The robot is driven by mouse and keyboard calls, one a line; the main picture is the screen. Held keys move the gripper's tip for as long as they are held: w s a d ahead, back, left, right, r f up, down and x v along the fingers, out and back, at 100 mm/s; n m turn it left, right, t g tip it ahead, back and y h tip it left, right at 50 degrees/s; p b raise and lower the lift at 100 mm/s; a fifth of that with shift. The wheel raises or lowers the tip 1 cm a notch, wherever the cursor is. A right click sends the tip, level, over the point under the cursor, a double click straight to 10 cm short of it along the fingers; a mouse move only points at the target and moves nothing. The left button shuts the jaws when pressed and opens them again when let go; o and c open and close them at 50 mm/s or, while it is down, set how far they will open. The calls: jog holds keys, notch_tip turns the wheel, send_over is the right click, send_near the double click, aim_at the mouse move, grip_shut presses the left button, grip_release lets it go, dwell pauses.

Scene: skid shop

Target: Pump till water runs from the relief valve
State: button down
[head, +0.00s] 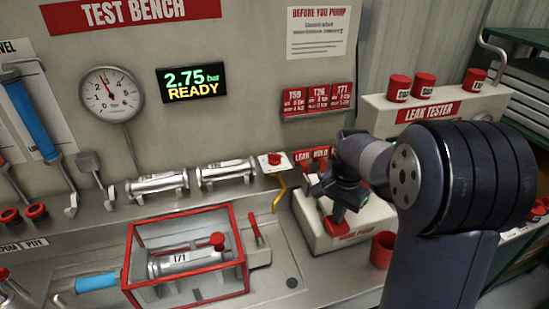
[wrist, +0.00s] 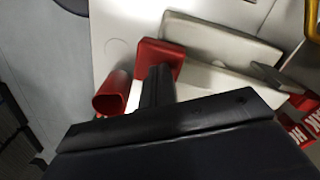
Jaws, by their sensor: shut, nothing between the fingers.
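The white hand pump (head: 312,228) has a red label on its front and sits on the bench right of the cage. My gripper (head: 340,205) is shut and empty, low over the pump. In the wrist view its dark fingers (wrist: 158,88) end at a red block (wrist: 160,58) on the pump; I cannot tell whether they touch. A red-topped fitting (head: 273,160) with a bent yellow pipe (head: 279,192) stands left of the pump. I see no water at the pipe. The display (head: 191,81) reads 2.75 bar, READY.
A red cage (head: 185,215) covers a cylinder marked T71 (head: 183,262). A red lever (head: 255,228) stands right of it. A red cup (head: 382,250) is close to the pump's right. A round gauge (head: 111,94) hangs on the panel. The leak tester (head: 433,112) is behind my arm.

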jog(key=shift+r+p, duration=2.2)
jog(key=shift+r, duration=0.65)
jog(key=shift+f+b, duration=1.3)
jog(key=shift+f, duration=0.7)
jog(key=shift+r+p, duration=1.6)
jog(key=shift+r, duration=0.5)
notch_tip(320, 180, up, 7)
jog(key=p, duration=0.3)
